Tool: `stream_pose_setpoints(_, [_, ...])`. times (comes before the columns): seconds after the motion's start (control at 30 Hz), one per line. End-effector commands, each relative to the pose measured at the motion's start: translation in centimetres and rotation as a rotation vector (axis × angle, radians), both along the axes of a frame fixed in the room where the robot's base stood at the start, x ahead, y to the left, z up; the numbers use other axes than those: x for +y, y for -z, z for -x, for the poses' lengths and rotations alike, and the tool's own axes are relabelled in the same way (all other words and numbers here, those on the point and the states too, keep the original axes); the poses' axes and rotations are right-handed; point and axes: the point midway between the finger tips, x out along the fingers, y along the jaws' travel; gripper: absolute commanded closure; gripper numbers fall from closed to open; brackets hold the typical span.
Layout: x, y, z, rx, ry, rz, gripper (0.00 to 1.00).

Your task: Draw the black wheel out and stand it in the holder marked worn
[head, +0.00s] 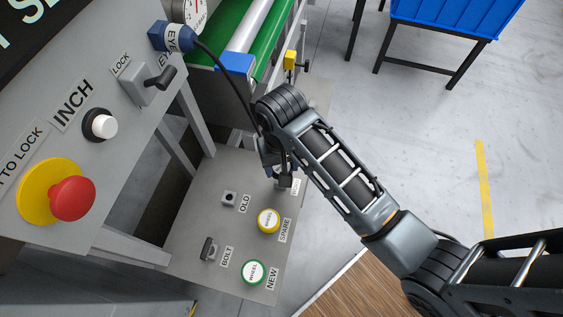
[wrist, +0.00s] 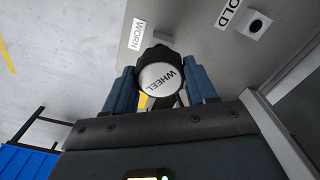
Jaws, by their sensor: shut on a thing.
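My gripper (wrist: 163,88) is shut on the black wheel (wrist: 161,77), which has a white face lettered WHEEL, between its two blue fingers. In the head view my gripper (head: 283,180) is low over the grey panel, at the WORN label (head: 295,187), which it partly covers. In the wrist view the WORN label (wrist: 138,35) lies just beyond the wheel. The worn holder itself is hidden behind the wheel and gripper. I cannot tell whether the wheel touches or sits in it. The OLD holder (head: 229,199) looks empty.
On the panel (head: 190,225) stand a yellow SPARE wheel (head: 269,220), a green NEW wheel (head: 253,272) and a BOLT piece (head: 209,249). A control console with a red button (head: 72,198) is at left. A green conveyor (head: 275,40) is behind. A blue bin (head: 455,15) stands at back right.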

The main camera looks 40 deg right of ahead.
Motion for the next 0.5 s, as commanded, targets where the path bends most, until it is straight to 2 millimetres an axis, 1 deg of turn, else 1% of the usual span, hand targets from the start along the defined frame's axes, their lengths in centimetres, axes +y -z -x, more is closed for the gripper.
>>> stream_pose_setpoints(0.5, [-0.02, 0.98, 0.01, 0.001, 0.0, 0.0, 0.8])
